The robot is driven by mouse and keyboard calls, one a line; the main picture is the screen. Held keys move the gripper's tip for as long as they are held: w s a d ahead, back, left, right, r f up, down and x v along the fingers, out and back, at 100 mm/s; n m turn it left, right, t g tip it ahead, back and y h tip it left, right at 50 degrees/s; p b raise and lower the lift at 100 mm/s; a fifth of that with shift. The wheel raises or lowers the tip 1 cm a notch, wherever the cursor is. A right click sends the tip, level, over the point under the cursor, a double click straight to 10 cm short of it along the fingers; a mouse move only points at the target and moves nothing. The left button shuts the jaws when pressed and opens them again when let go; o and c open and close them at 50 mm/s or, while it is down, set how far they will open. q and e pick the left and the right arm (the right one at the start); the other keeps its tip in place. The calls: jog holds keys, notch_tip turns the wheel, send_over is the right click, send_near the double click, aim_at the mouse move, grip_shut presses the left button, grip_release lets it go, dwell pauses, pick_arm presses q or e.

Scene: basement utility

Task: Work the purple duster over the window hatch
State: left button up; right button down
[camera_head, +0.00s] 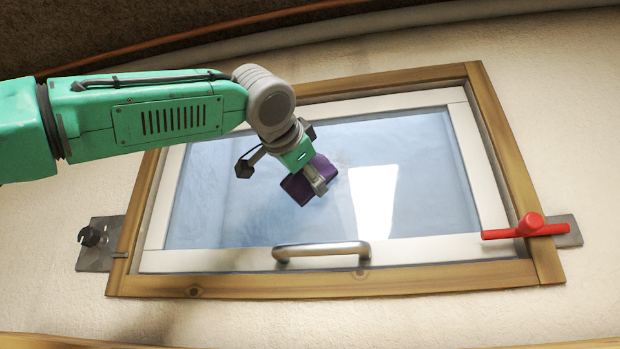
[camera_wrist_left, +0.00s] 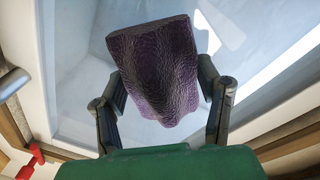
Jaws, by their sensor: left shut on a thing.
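The purple duster (camera_head: 299,188) is in front of the glass in the head view, left of the pane's middle. It also fills the centre of the left wrist view (camera_wrist_left: 155,65), with a wrinkled surface. My left gripper (camera_head: 316,180) is shut on the duster; its two fingers stand on either side of it in the left wrist view (camera_wrist_left: 162,92). The window hatch (camera_head: 420,180) has a white frame and a bluish, hazy pane. The duster is at or close to the glass; I cannot tell if it touches. My right gripper is not in view.
A metal handle (camera_head: 321,251) sticks out from the hatch's lower rail. A red latch (camera_head: 527,227) is at the lower right and a metal plate with a dark knob (camera_head: 93,238) at the lower left. A wooden frame (camera_head: 330,284) surrounds the hatch.

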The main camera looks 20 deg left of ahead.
pick_arm(q)
jog(key=shift+a+r+p, duration=0.2)
jog(key=shift+r+p, duration=0.95)
jog(key=shift+r, duration=0.3)
jog(key=shift+a+r+p, duration=0.2)
jog(key=shift+r+p, duration=0.9)
jog(key=shift+r, duration=0.3)
jog(key=shift+f, duration=0.1)
jog(key=shift+d, duration=0.1)
jog(key=shift+w+d, duration=0.1)
jog(key=shift+d, duration=0.35)
jog(key=shift+a+b, duration=0.5)
jog(key=shift+b, duration=0.05)
jog(key=shift+s+a, duration=0.25)
jog(key=shift+a, duration=0.3)
jog(key=shift+d, duration=0.1)
jog(key=shift+d, duration=0.1)
